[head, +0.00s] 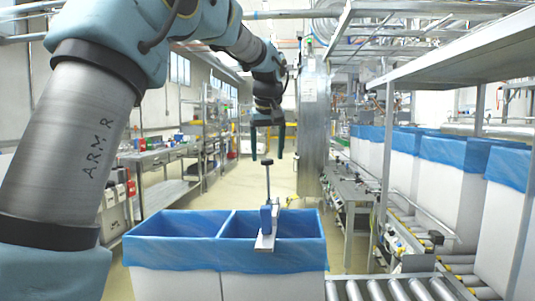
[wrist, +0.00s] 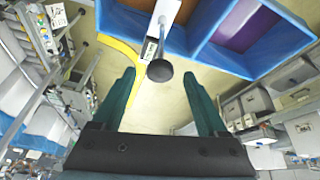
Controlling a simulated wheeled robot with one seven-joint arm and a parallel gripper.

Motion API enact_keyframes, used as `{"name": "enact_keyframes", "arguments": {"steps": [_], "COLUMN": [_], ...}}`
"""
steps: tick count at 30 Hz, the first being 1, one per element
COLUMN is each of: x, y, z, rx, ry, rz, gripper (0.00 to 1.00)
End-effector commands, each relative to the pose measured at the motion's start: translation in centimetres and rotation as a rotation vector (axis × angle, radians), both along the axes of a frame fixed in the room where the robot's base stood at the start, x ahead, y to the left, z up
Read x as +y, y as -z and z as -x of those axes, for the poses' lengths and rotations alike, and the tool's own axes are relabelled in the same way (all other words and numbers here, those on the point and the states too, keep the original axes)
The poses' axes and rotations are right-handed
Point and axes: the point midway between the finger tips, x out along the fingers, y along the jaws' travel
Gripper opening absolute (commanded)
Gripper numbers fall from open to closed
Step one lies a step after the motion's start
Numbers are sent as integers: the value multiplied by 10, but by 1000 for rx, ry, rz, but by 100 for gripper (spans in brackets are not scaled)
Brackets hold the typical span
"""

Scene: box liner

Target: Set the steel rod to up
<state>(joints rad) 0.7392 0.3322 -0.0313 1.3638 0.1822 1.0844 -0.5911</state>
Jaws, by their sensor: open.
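The steel rod (head: 268,186) stands roughly upright in the head view, with a dark round knob (head: 267,162) on top. It rises from a blue block (head: 266,217) on a light metal bracket (head: 265,242) at the blue-lined box. My gripper (head: 267,156) is open and empty, its two green fingers pointing down at about the knob's height in the picture. In the wrist view the knob (wrist: 159,70) shows between the fingertips of my gripper (wrist: 160,75), apart from both, with the rod (wrist: 166,18) behind it. The depth gap between knob and fingertips is unclear.
The white box with blue lining (head: 180,222) has two compartments and stands at the front. A roller conveyor (head: 390,289) lies to its right, with more blue-lined boxes (head: 455,185) beyond. A metal post (head: 313,125) stands right of my gripper. The aisle floor (head: 225,185) is clear.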

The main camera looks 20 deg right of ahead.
Motion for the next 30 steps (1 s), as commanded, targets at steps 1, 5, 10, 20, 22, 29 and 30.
{"name": "enact_keyframes", "arguments": {"steps": [1, 5, 10, 20, 22, 29, 30], "x": [0, -1, -1, -1, -1, -1, -1], "y": [4, 9, 10, 9, 9, 9, 9], "z": [-1, -3, -3, -3, -3, -3, -3], "rx": [2, 1, 0, 0, 0, 0, 0], "ry": [0, 0, 0, 0, 0, 0, 0], "rz": [-1, 0, 0, 0, 0, 0, 0], "gripper": [76, 76, 76, 47, 39, 13, 8]}}
